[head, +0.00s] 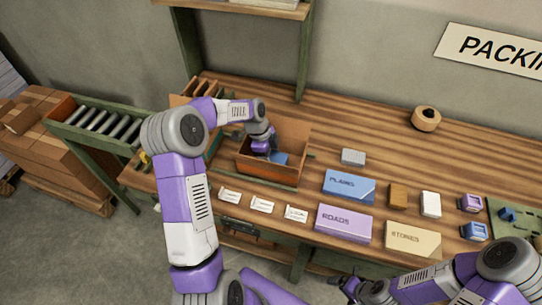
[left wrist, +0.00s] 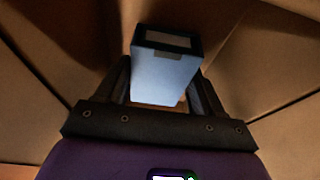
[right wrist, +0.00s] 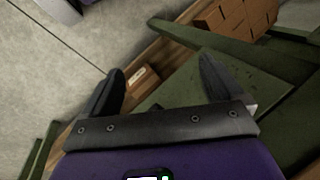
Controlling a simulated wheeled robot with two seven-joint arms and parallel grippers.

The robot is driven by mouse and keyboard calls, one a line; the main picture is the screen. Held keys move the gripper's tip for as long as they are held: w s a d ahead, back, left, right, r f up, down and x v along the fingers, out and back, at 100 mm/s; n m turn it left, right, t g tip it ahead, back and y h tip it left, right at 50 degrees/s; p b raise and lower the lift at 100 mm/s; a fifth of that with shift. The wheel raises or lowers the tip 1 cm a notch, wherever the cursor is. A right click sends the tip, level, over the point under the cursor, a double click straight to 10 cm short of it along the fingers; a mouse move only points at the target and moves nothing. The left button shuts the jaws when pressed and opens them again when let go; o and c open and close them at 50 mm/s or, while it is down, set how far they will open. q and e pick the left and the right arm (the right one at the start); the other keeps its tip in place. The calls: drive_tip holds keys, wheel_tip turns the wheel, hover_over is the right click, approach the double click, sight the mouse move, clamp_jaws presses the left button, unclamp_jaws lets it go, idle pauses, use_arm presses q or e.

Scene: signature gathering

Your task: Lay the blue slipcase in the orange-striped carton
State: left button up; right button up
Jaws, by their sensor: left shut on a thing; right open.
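The blue slipcase (left wrist: 163,75) is between the fingers of my left gripper (left wrist: 165,92), its dark-windowed end pointing away from the palm. Cardboard walls surround it in the left wrist view. In the head view, the slipcase (head: 280,158) shows as a small blue patch inside the open carton (head: 268,174), which has an orange band on its front. My left gripper (head: 268,150) reaches down into the carton, partly hidden by its own wrist. Whether the slipcase touches the carton floor is unclear. My right gripper (right wrist: 162,85) is open and empty, away from the carton, low at the front right.
A blue box (head: 348,187), a purple box (head: 343,222) and a cream box (head: 413,239) lie right of the carton. White cards (head: 262,204) line the front edge. A tape roll (head: 426,118) stands at the back. A roller conveyor (head: 105,125) is at left.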

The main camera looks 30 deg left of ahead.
use_arm(q)
drive_tip(key=shift+f, duration=0.3)
drive_tip(key=o, duration=1.1)
wheel_tip(320, 180, up, 17)
drive_tip(key=p, duration=1.1)
